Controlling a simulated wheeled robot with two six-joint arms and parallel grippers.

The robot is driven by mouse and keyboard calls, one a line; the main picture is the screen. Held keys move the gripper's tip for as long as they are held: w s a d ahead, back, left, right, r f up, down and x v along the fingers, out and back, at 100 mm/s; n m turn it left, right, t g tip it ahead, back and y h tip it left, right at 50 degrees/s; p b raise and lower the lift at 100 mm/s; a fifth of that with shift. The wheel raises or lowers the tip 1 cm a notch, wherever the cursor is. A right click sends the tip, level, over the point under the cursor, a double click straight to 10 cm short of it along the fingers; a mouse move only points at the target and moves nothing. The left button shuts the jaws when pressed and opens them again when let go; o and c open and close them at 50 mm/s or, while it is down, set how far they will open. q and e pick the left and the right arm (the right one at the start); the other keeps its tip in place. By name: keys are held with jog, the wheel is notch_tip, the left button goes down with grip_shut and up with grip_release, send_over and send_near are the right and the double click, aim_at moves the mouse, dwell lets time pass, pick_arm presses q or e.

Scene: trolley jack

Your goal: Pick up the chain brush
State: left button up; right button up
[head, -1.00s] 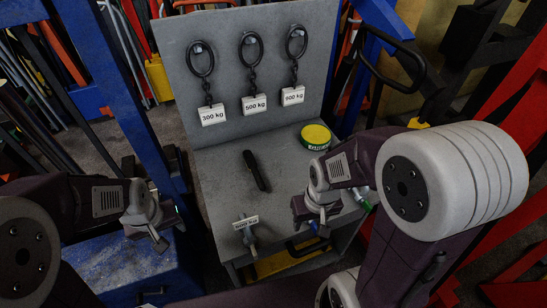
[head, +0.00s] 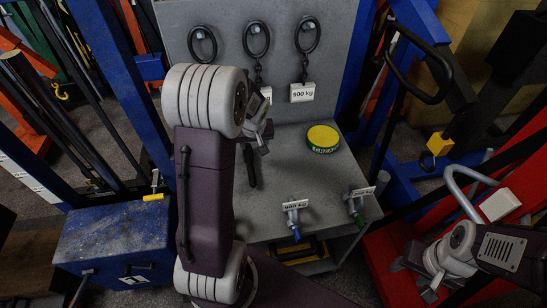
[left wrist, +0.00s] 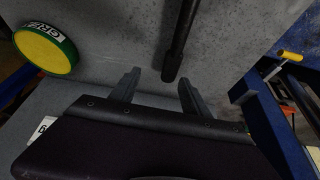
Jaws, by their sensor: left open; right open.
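A slim black tool, which looks like the chain brush (head: 249,167), lies on the grey bench top, partly hidden behind my left arm. In the left wrist view the brush (left wrist: 179,38) runs down from the top edge, its near end between the two fingertips in the picture. My left gripper (head: 264,134) is open and empty above the bench by the brush; its fingers (left wrist: 158,78) are apart. I cannot tell its height over the brush. My right gripper (head: 430,278) is open at the lower right, away from the bench.
A yellow-and-green round tin (head: 323,138) sits on the bench right of the brush. Black chain rings (head: 307,35) with weight tags hang on the back panel. Two tagged tools (head: 294,212) are at the bench front. A blue cabinet (head: 115,240) stands left.

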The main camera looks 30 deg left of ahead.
aim_at(249, 155)
pick_arm(q)
jog(key=shift+s+a+f+n, duration=0.3)
jog(key=shift+s+a+f, duration=0.25)
jog(key=shift+a, duration=0.25)
jog(key=shift+s+a+f, duration=0.1)
jog(key=shift+s+a, duration=0.1)
jog(key=shift+a, duration=0.2)
jog(key=x, duration=0.3)
jog(key=shift+w+f, duration=0.2)
jog(key=shift+f, duration=0.2)
jog(key=x, duration=0.1)
jog(key=b+x, duration=0.1)
jog(key=x, duration=0.2)
jog(key=shift+s+d+f, duration=0.15)
jog(key=shift+s+f, duration=0.05)
jog(key=shift+f, duration=0.15)
jog(key=shift+w+f, duration=0.2)
jog(key=shift+f, duration=0.1)
jog(key=shift+r, duration=0.1)
grip_shut()
